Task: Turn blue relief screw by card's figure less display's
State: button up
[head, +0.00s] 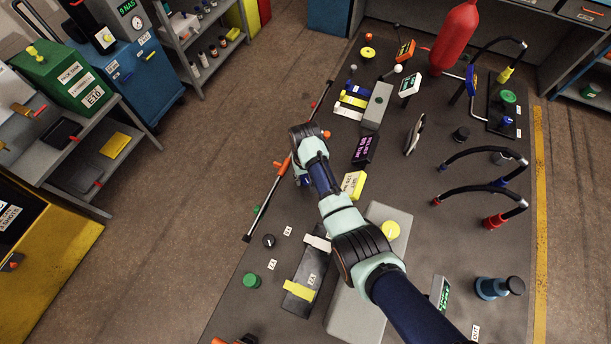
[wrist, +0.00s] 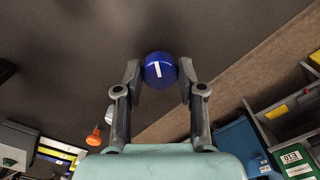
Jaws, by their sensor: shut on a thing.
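My gripper (wrist: 160,78) is shut on a round blue knob, the blue relief screw (wrist: 160,68), in the wrist view. One finger is on each side of it. A white line on the knob's face runs nearly upright, leaning slightly. In the head view my arm's wrist hides most of the gripper and the screw. To the right of the wrist is a black display block (head: 364,150) with pink lettering, too small to read surely. Just below it is a yellow card (head: 352,185) with dark writing that I cannot read.
A long bar with orange and green parts (head: 279,172) lies beside my wrist. A grey box (head: 377,106), red cylinder (head: 456,38) and black hoses (head: 484,154) stand farther right. A grey slab (head: 400,220) lies under my arm.

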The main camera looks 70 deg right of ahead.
jog(key=m+p, duration=0.1)
jog(key=m, duration=0.2)
jog(key=shift+r+m+p, duration=0.15)
jog(key=shift+m+p, duration=0.25)
jog(key=m+p, duration=0.1)
jog(key=m, duration=0.3)
jog(key=shift+m, duration=0.3)
jog(key=m+p, duration=0.1)
jog(key=m, duration=0.3)
jog(key=shift+w, duration=0.1)
jog(key=shift+m, duration=2.4)
jog(key=o, duration=1.1)
jog(key=shift+o, duration=0.2)
